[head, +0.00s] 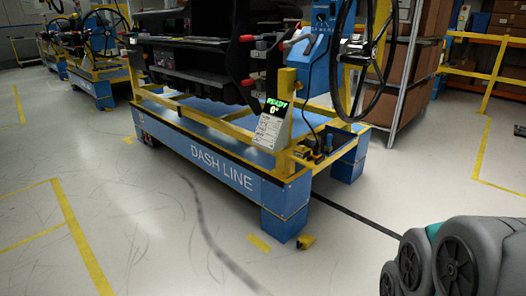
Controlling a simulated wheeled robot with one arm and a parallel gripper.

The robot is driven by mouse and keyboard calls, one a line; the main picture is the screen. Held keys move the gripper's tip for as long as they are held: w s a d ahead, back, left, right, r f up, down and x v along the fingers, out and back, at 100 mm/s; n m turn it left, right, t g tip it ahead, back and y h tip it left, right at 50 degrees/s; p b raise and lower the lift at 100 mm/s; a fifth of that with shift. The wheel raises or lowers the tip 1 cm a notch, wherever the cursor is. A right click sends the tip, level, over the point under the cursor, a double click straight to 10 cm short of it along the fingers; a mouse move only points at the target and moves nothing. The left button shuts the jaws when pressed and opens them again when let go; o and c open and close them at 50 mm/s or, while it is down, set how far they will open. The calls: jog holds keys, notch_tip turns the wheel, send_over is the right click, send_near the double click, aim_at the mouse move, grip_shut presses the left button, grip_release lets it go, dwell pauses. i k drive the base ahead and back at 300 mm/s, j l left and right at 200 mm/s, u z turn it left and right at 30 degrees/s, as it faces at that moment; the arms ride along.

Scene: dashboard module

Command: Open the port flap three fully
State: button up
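The dark dashboard module (205,62) sits on a blue and yellow fixture (222,176) marked DASH LINE, at the upper middle of the head view. Its top is cut off by the picture's upper edge. I cannot make out port flap three or whether it is open or shut. My gripper is not in view. Part of my own arm (455,258) shows at the lower right, apart from the fixture.
A small display (276,104) reading READY stands at the fixture's front corner. A steering wheel (366,50) is at its right end. Shelves with brown boxes (402,75) stand behind. More fixtures (90,75) stand at the back left.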

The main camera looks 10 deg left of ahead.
aim_at(302, 149)
jog(key=u, duration=0.2)
jog(key=i+j+z, duration=0.1)
jog(key=i+j, duration=0.15)
jog(key=i, duration=0.25)
jog(key=i+j+z, duration=0.1)
jog(key=i+j, duration=0.2)
jog(key=i, duration=0.15)
